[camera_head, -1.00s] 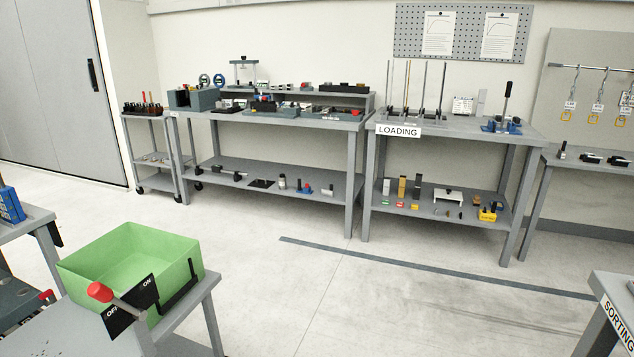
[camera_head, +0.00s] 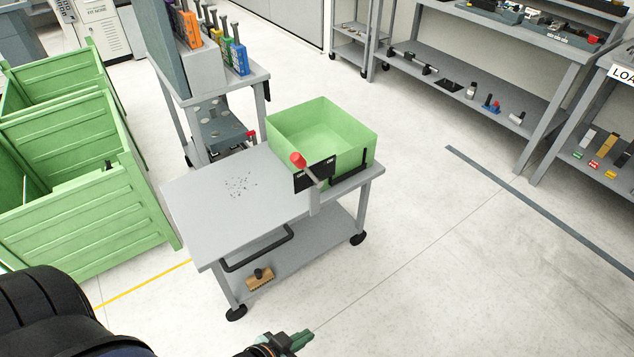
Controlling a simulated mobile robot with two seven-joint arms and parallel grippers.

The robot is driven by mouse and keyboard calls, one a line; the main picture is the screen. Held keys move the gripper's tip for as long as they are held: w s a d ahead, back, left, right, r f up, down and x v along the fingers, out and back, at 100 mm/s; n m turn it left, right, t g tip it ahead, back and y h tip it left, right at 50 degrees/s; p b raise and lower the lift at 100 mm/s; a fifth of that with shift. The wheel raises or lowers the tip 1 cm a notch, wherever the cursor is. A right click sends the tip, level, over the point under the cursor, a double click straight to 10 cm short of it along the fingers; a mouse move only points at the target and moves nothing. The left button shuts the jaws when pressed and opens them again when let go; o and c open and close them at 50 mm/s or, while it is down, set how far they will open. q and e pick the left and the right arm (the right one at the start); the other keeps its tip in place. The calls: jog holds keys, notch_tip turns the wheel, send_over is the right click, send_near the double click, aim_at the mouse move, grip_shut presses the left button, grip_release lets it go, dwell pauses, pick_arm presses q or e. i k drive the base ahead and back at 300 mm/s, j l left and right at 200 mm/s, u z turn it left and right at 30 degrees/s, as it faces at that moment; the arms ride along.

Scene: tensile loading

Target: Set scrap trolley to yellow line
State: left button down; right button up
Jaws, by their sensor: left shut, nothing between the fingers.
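The scrap trolley (camera_head: 225,200) is a grey wheeled cart in the middle of the head view. It has a dark push handle (camera_head: 258,250) on its near side and black castors. An open green bin (camera_head: 322,130) stands on its top, beside a red-knobbed lever with an ON/OFF plate (camera_head: 315,175). A yellow line (camera_head: 145,284) shows on the floor to the left of the trolley; part of it is hidden. My left gripper (camera_head: 298,340) is at the bottom edge, shut and empty, apart from the trolley and nearer to me than its handle. My right gripper is out of view.
Large green crates (camera_head: 85,190) stand left of the trolley. A bench with coloured tools (camera_head: 215,70) is close behind it. A wooden brush (camera_head: 260,279) lies on the lower shelf. The floor to the right is open, with a dark strip (camera_head: 540,210).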

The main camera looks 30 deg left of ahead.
aim_at(248, 209)
jog(key=u, duration=0.95)
